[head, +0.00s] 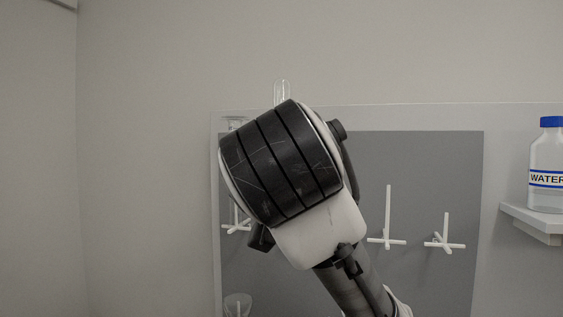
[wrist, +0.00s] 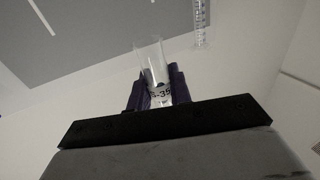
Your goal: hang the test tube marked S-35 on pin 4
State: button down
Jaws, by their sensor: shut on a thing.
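My gripper (wrist: 158,88) is shut on a clear glass test tube (wrist: 151,60), whose dark marking reads S-35 in the wrist view. A rounded clear glass end (head: 282,92), apparently this tube's, rises above my arm in the head view. In the wrist view the tube's open mouth points away from my gripper. White pins stick out of the grey board (head: 425,160) in the head view: one at left (head: 236,222), one right of my arm (head: 387,218), one farther right (head: 445,236). No pin numbers are legible. My wrist hides my fingers and the board's middle in the head view.
A glass piece (head: 237,304) hangs at the board's lower left, and another shows at its upper left (head: 235,123). A marked glass tube (wrist: 200,24) shows in the wrist view. A WATER bottle (head: 546,168) stands on a shelf (head: 535,221) at right.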

jog(key=s+b, duration=0.4)
jog(key=s, duration=0.4)
jog(key=shift+s+a+b, duration=0.15)
jog(key=shift+s+b, duration=0.1)
jog(key=shift+b, duration=0.1)
